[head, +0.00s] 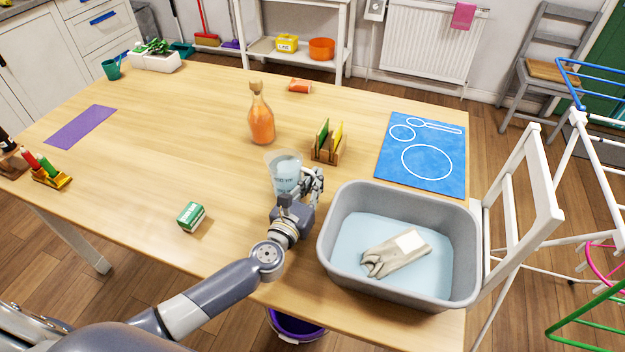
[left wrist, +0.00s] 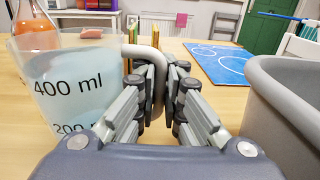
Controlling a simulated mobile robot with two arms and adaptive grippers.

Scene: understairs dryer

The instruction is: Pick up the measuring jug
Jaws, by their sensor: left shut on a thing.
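The measuring jug (head: 284,172) is clear with pale blue contents and stands at the middle of the wooden table in the head view. In the left wrist view the jug (left wrist: 72,88) shows "400 ml" printed on its side, and its grey handle (left wrist: 158,75) reaches between my fingers. My left gripper (head: 312,184) is at the jug's right side, and in the left wrist view its fingers (left wrist: 158,92) are shut on the handle. I cannot tell whether the jug's base touches the table. My right gripper is not in view.
A grey basin (head: 335,240) with water and a glove (head: 397,254) stands close right of my gripper. An orange bottle (head: 261,120) and a wooden rack (head: 328,155) stand behind the jug. A green box (head: 191,216) lies to the left. The table's left middle is mostly clear.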

